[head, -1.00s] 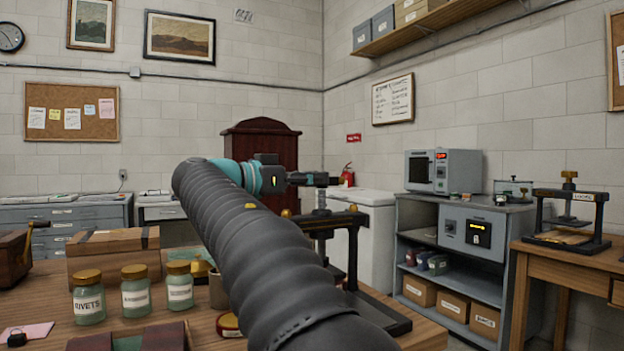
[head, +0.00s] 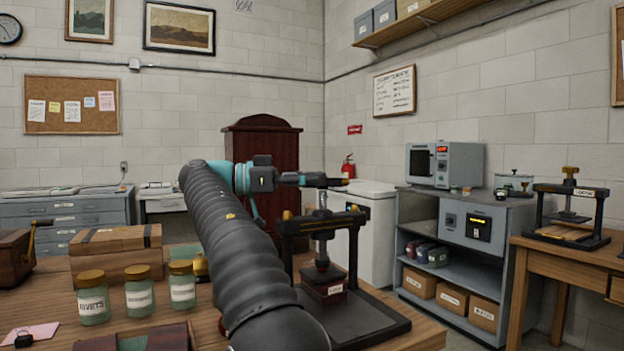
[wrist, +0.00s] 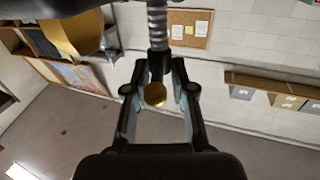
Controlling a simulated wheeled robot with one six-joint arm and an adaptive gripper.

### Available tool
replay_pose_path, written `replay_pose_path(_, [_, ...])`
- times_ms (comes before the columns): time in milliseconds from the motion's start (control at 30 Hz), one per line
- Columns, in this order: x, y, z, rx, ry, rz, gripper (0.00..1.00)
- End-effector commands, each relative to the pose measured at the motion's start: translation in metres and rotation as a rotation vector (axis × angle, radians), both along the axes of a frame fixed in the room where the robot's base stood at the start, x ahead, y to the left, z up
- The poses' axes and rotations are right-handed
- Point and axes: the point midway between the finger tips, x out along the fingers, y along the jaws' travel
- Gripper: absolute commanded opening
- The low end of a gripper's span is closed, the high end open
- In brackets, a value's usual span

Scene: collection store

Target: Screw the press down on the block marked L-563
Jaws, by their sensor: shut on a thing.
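A black press stands on the wooden table, with a dark crossbar (head: 330,224), a flat base (head: 378,326) and an upright grey screw (head: 322,243). A dark red block (head: 324,291) with a small white label sits under the screw's black foot (head: 322,272). The foot looks to be on the block's top, but I cannot tell how hard it presses. The label is too small to read. My gripper (head: 333,181) is above the crossbar, shut on the press handle. In the wrist view my gripper (wrist: 160,68) has its fingers around the handle, with a brass knob (wrist: 155,95) between them.
Several labelled jars (head: 138,287) and a wooden box (head: 115,260) stand left of my arm. A second press (head: 570,212) stands on the right-hand table, clear of my arm. A grey shelf unit (head: 462,240) is behind the first press.

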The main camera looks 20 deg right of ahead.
Motion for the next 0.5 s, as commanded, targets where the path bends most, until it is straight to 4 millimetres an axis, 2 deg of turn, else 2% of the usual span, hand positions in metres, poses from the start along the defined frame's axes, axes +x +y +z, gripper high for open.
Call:
replay_pose_path(233, [0.0002,0.0002,0.0001,0.0,0.0,0.001,0.0])
replay_pose_path(267, [0.0002,0.0003,0.0001,0.0,0.0,0.001,0.27])
replay_pose_path(333, [0.0002,0.0003,-0.0001,0.0,0.001,0.001,0.44])
replay_pose_path(367, [0.0002,0.0003,-0.0001,0.0,0.001,0.001,0.49])
replay_pose_path(500, [0.0001,0.0003,-0.0003,0.001,0.001,0.001,0.49])
